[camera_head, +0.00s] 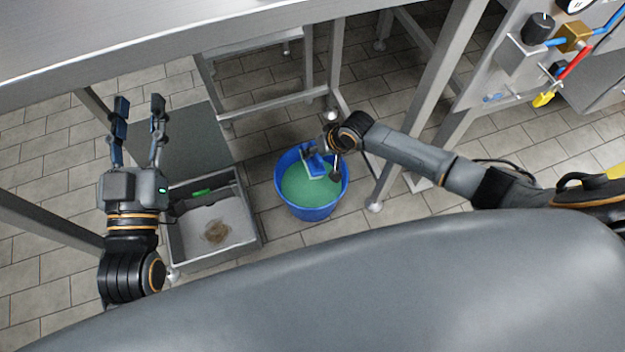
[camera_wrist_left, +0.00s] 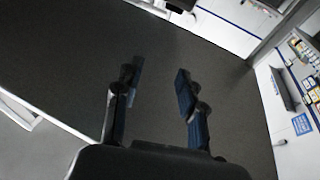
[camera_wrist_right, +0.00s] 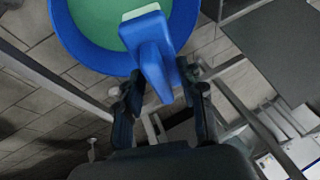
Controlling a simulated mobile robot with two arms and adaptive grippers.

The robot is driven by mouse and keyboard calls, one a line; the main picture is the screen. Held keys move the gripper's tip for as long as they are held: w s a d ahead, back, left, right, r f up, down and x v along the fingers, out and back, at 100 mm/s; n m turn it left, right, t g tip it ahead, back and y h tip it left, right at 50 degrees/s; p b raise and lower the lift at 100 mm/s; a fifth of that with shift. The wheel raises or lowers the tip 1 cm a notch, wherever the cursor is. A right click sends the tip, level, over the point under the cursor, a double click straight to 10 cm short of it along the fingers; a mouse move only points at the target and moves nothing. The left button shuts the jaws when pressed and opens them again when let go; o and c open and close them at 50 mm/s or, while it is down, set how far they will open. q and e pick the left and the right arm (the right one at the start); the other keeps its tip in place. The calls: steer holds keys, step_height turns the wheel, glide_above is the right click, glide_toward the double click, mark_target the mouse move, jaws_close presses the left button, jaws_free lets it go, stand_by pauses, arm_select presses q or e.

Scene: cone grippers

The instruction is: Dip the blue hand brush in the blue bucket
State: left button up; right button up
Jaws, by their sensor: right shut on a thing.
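The blue bucket (camera_head: 285,196) stands on the tiled floor, with green liquid inside. Its blue rim also shows in the right wrist view (camera_wrist_right: 70,42). The blue hand brush (camera_head: 318,166) is over the bucket's opening, its pale bristle end toward the green liquid. In the right wrist view the brush (camera_wrist_right: 152,52) reaches from between the fingers out over the bucket. I cannot tell whether the bristles touch the liquid. My right gripper (camera_wrist_right: 160,95) is shut on the brush's handle. My left gripper (camera_head: 138,104) is open and empty, left of the bucket, with its fingers apart (camera_wrist_left: 158,85).
A grey bin (camera_head: 253,222) with a brown clump and a green item inside stands left of the bucket. A steel table (camera_head: 170,42) runs along the top, its legs close to the bucket. A panel with coloured valves (camera_head: 515,75) is at upper right.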

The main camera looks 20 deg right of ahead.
steer(key=shift+r+p, duration=0.5)
arm_select(q)
step_height(320, 180, down, 10)
steer(key=s+a+g+y+p, duration=0.1)
steer(key=a+g+y, duration=0.1)
steer(key=g, duration=0.4)
steer(key=shift+s+f+g, duration=0.15)
steer(key=shift+f+g, duration=0.05)
steer(key=shift+g, duration=0.1)
arm_select(e)
steer(key=shift+r, duration=0.5)
arm_select(q)
steer(key=shift+d, duration=0.1)
